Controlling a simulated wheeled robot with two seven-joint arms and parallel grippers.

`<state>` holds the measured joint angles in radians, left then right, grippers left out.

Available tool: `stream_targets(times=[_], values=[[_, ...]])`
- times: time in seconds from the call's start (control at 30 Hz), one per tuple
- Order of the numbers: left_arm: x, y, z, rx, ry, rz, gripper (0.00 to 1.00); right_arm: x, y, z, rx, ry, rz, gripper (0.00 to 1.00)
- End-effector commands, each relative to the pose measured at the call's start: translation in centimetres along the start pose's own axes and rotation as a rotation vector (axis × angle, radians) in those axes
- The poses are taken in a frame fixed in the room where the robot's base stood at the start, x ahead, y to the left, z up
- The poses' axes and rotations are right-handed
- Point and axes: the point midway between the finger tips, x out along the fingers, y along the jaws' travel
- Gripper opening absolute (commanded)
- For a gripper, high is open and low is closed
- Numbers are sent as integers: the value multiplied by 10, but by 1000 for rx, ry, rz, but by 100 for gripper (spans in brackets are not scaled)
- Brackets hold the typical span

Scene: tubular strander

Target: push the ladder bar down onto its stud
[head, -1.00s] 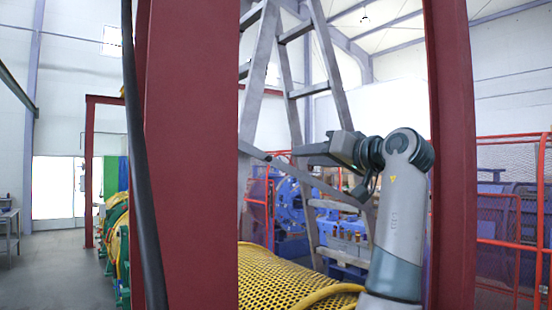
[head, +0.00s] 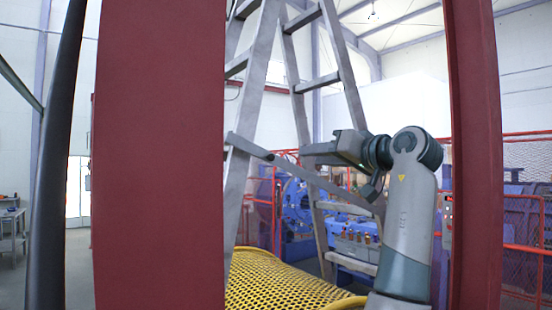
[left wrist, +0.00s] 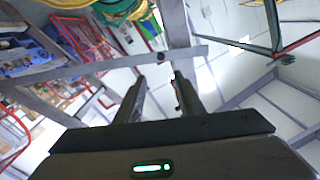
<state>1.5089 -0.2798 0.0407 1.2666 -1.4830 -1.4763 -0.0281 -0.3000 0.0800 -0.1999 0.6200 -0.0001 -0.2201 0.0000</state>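The ladder bar (head: 290,168) is a flat grey strip that slants down to the right between the legs of the grey stepladder (head: 262,75). Its left end is at the near leg. In the left wrist view the bar (left wrist: 105,68) crosses just beyond my fingertips, with a small dark spot close to its right end. I cannot make out the stud. My left gripper (head: 310,153) points left, close above the bar in the head view; I cannot tell if it touches. In the left wrist view its two dark fingers (left wrist: 158,80) are apart with nothing between them. My right gripper is not in view.
A wide red post (head: 160,150) fills the left of the head view, and another red post (head: 475,150) stands at right. A yellow mesh cover (head: 265,285) lies low in front of the ladder. Blue machinery (head: 352,240) and red railings (head: 525,205) stand behind.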

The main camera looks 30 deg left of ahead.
Motion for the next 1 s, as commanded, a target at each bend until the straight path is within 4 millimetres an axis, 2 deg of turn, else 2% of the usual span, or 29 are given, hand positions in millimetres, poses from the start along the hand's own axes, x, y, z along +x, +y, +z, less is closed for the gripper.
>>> stream_targets(times=[0.27, 1.0], values=[[27, -2, -3, 0, -2, -1, 35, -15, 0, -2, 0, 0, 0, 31], [152, -2, -4, 2, -1, -1, 35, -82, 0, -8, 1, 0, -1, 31]])
